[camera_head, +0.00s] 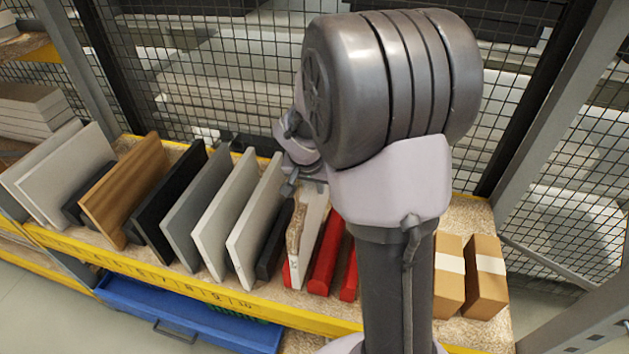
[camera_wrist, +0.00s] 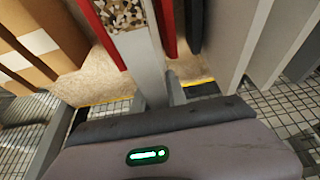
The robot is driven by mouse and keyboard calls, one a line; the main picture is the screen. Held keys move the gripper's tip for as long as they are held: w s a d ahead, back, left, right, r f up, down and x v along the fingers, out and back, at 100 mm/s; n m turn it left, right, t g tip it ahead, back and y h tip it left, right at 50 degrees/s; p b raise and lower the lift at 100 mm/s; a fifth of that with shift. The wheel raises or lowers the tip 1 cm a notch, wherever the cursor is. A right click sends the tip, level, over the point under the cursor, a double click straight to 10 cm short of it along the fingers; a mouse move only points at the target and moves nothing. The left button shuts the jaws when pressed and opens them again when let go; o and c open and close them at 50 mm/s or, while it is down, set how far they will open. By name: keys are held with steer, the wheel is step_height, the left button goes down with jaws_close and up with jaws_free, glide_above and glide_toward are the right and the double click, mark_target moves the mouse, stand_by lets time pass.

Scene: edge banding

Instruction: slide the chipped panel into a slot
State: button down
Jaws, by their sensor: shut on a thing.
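The chipped panel (camera_head: 311,226) is pale, with a rough brown, speckled broken edge. In the head view it stands upright on the rack shelf among red dividers (camera_head: 326,254). In the wrist view the panel (camera_wrist: 145,62) runs away from my gripper, its speckled chipped part at the top, with a red divider (camera_wrist: 97,32) on the left and another on the right (camera_wrist: 166,25). My gripper (camera_head: 308,182) is shut on the panel's upper part. My arm hides part of the grip and the rack behind. I cannot tell whether the panel's lower edge is fully seated.
Left of the panel stand a black divider (camera_head: 274,240), white panels (camera_head: 253,222), a grey panel (camera_head: 195,207) and a wood panel (camera_head: 127,190). Two cardboard boxes (camera_head: 486,276) stand at the right. A yellow numbered rail (camera_head: 190,287) edges the shelf; wire mesh (camera_head: 230,75) stands behind.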

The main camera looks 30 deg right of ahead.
mark_target(290, 234)
steer(key=shift+w+f+b, duration=0.1)
steer(key=shift+f+b, duration=2.8)
steer(key=shift+f, duration=0.85)
steer(key=c, duration=1.2)
jaws_free()
steer(key=shift+c, duration=0.2)
steer(key=p+v, duration=0.5)
steer(key=v, duration=1.2)
steer(key=shift+r, duration=0.2)
steer(key=s+a+b, duration=0.1)
steer(key=s+a, duration=0.1)
steer(key=a, duration=0.1)
steer(key=s+a+n+t+y+b, duration=0.1)
steer(key=s+a+b, duration=0.1)
steer(key=s, duration=0.1)
steer(key=s+a+n+y+b, duration=0.1)
steer(key=s+a, duration=0.1)
steer(key=a, duration=0.1)
steer(key=shift+s+a+f+b, duration=0.3)
steer(key=shift+s+b, duration=0.05)
steer(key=shift+b, duration=0.05)
steer(key=s+a+f+n+t+y+b, duration=0.1)
steer(key=s+a+f+n+y+b, duration=0.1)
steer(key=s+a, duration=0.7)
steer(key=shift+s+n+t+y+b, duration=0.45)
steer(key=shift+n+y+b, duration=0.15)
steer(key=shift+y, duration=0.1)
